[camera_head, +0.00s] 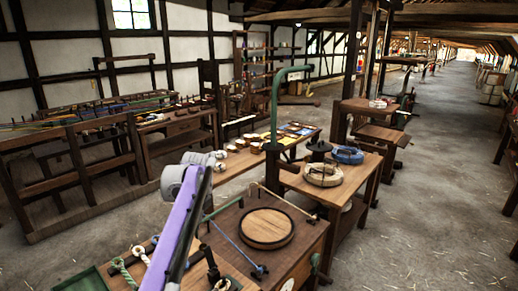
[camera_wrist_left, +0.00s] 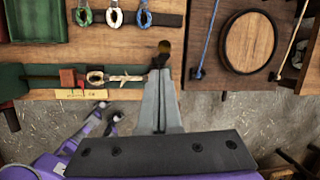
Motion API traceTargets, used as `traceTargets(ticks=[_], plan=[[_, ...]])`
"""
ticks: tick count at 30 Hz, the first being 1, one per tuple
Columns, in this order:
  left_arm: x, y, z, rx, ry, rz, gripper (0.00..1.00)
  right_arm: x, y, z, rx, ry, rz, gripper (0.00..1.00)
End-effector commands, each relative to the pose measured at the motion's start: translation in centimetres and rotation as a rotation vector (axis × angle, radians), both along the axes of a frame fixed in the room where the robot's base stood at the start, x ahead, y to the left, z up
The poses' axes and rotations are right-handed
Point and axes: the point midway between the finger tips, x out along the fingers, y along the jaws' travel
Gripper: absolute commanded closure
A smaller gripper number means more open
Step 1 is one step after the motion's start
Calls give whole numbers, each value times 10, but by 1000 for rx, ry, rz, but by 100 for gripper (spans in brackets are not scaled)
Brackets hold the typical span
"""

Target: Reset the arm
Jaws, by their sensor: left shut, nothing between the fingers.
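My purple left arm (camera_head: 178,230) comes up from the bottom of the head view and crosses in front of the workbench. In the head view I cannot clearly make out its fingertips. In the wrist view my left gripper (camera_wrist_left: 164,76) is shut and empty, its two grey fingers side by side. The fingertips are at the front edge of the workbench (camera_wrist_left: 225,80). A dark round knob (camera_wrist_left: 164,47) shows just beyond the tips; I cannot tell whether they touch.
A round wooden disc (camera_head: 266,228) lies on the bench beside a blue rod (camera_head: 235,247). Knotted loops (camera_head: 121,267) sit at the left. A green post (camera_head: 276,110) stands behind. Coiled rope (camera_head: 323,174) lies on another table. The floor (camera_head: 430,210) at the right is clear.

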Motion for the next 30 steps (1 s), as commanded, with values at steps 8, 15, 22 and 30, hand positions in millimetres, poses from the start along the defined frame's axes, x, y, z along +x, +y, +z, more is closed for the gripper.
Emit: traceTargets(ticks=[8, 15, 22, 30], plan=[[-101, -18, 14, -228, -156, 556, 100, 0, 0, 0, 0, 0, 0, 15], [-203, -32, -12, -459, -258, 1044, 100, 0, 0, 0, 0, 0, 0, 15], [-302, -43, -69, -697, -315, 1502, 100, 0, 0, 0, 0, 0, 0, 15], [-370, -50, -128, -884, -325, 1848, 100, 0, 0, 0, 0, 0, 0, 15]])
